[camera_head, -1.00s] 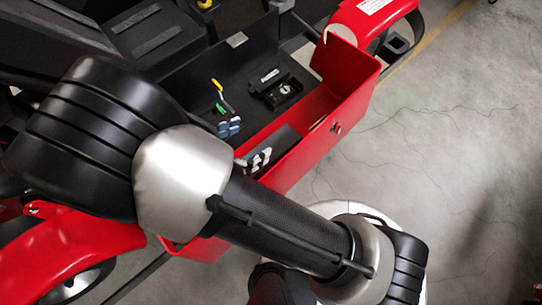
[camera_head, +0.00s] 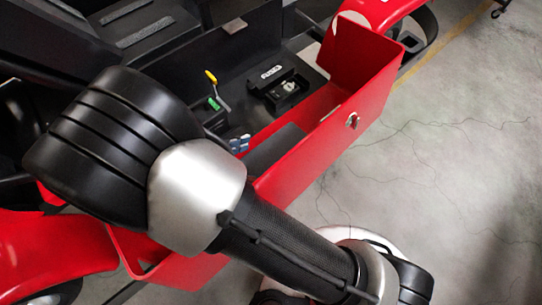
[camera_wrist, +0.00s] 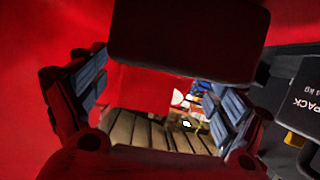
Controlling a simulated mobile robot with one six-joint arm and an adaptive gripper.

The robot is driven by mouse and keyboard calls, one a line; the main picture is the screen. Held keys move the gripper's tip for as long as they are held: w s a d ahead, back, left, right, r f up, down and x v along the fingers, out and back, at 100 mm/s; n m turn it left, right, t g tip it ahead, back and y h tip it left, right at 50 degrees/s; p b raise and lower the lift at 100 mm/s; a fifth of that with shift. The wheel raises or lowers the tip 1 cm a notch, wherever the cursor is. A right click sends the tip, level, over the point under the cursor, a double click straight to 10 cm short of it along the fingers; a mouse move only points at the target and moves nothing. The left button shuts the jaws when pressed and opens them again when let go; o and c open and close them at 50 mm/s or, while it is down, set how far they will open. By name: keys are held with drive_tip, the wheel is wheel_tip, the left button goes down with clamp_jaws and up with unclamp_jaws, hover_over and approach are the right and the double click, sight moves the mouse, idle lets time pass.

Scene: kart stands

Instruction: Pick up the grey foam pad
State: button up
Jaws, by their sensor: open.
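The grey foam pad (camera_head: 273,150) looks like a dark grey block inside the long red tray, partly hidden by the tray wall and my arm. In the wrist view, a dark block, apparently the pad (camera_wrist: 185,40), fills the top centre. My gripper (camera_head: 238,143) is at the pad's left end in the head view, where only one blue-grey fingertip shows. In the wrist view, my gripper (camera_wrist: 160,85) has its two fingers apart, one at each side, with the block overlapping the space between them. No grip on the pad shows.
The red tray wall (camera_head: 310,150) runs close along the pad. A black tray (camera_head: 280,88) and a yellow-and-green tool (camera_head: 214,88) lie on the dark surface behind. A black block with white lettering (camera_wrist: 304,100) is close to the right finger.

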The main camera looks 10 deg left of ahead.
sight(269, 152)
drive_tip(key=b+x, duration=0.1)
drive_tip(key=x, duration=0.3)
drive_tip(key=shift+w+f+b, duration=0.1)
drive_tip(key=shift+w+b, duration=0.1)
drive_tip(key=shift+b, duration=0.15)
drive_tip(key=c, duration=1)
